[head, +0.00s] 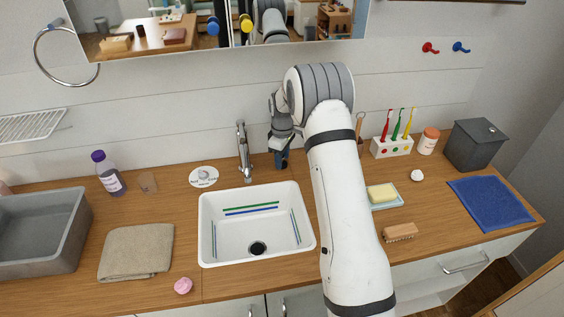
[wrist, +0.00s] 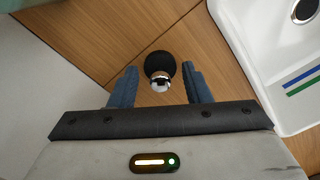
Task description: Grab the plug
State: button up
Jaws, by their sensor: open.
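The plug (wrist: 159,70) is a round black piece with a shiny metal knob, on the wooden counter in the wrist view. My gripper (wrist: 158,80) is open, with one blue-grey finger on each side of the plug. Gaps show between both fingers and the plug, and nothing is held. In the head view my gripper (head: 282,160) points down at the counter, right of the tap and behind the sink. I cannot make out the plug in the head view.
The white sink (head: 210,215) with a dark drain (head: 258,248) lies in front of my gripper. The chrome tap (head: 244,150) stands close on the left. A toothbrush holder (head: 391,148) and soap dish (head: 384,200) are to the right. The wall (head: 180,120) is close behind.

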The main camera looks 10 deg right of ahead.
grip_shut()
dwell(0.4)
